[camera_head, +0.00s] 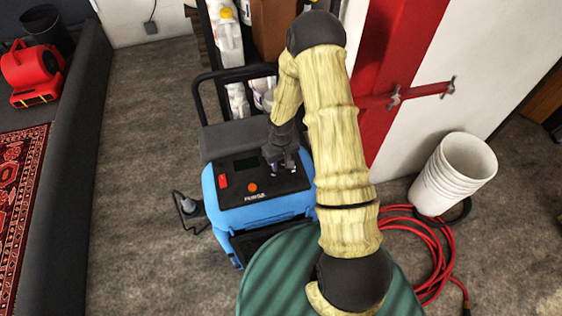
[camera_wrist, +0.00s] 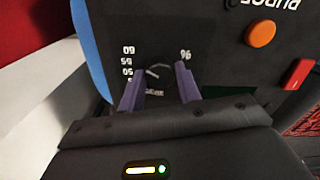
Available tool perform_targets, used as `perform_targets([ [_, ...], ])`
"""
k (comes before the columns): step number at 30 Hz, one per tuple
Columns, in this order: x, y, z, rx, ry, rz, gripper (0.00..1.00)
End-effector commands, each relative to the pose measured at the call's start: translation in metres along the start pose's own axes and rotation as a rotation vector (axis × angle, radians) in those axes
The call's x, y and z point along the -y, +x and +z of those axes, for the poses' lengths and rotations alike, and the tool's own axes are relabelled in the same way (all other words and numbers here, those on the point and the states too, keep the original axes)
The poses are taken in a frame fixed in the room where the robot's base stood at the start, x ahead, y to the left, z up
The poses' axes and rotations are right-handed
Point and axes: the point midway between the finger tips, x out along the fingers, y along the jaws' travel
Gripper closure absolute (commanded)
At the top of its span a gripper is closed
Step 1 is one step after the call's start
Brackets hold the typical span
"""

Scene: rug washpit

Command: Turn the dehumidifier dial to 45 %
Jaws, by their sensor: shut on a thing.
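The blue dehumidifier (camera_head: 262,212) stands on the floor in the middle of the head view, with a black control panel (camera_head: 240,187) on top. My gripper (camera_head: 281,168) reaches down to the right part of this panel and hides the dial there. In the wrist view the black dial (camera_wrist: 158,72) sits between the two purple fingers of my gripper (camera_wrist: 161,84), which is shut on it.
The panel also has an orange button (camera_wrist: 260,33) and a red switch (camera_wrist: 299,73). A black handle (camera_head: 203,100) rises behind it. A green round lid (camera_head: 290,275) stands close in front. White buckets (camera_head: 455,175) and a red hose (camera_head: 432,240) lie right.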

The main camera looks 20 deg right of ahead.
Motion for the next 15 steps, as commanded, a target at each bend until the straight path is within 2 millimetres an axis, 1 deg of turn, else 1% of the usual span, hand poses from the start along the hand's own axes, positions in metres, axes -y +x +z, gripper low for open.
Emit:
perform_targets([
  [8, -0.0002, -0.0005, 0.0, 0.0, -0.042, 0.0, 0.89],
  [15, -0.0002, -0.0007, -0.0001, 0.0, -0.161, 0.0, 0.89],
])
